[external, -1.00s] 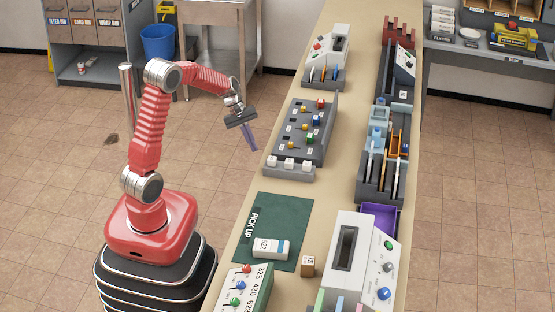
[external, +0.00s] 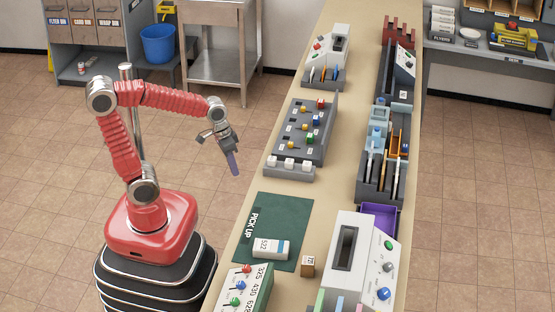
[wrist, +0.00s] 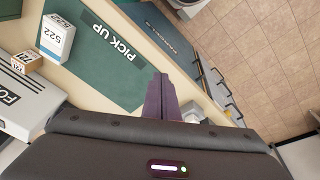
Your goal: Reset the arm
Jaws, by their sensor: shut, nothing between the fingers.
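My gripper (external: 235,168) points downward over the floor, to the left of the long counter. It is shut and empty. In the wrist view, the purple fingers of my gripper (wrist: 160,82) are closed together, below the green pick-up mat (wrist: 85,65).
The long counter (external: 232,245) runs along my right. On it are the green mat (external: 290,215), a white box marked 522 (external: 270,248), a small brown cube (external: 308,266) and a grey switch panel (external: 318,150). Behind stand a blue bin (external: 158,44) and a metal table (external: 205,14).

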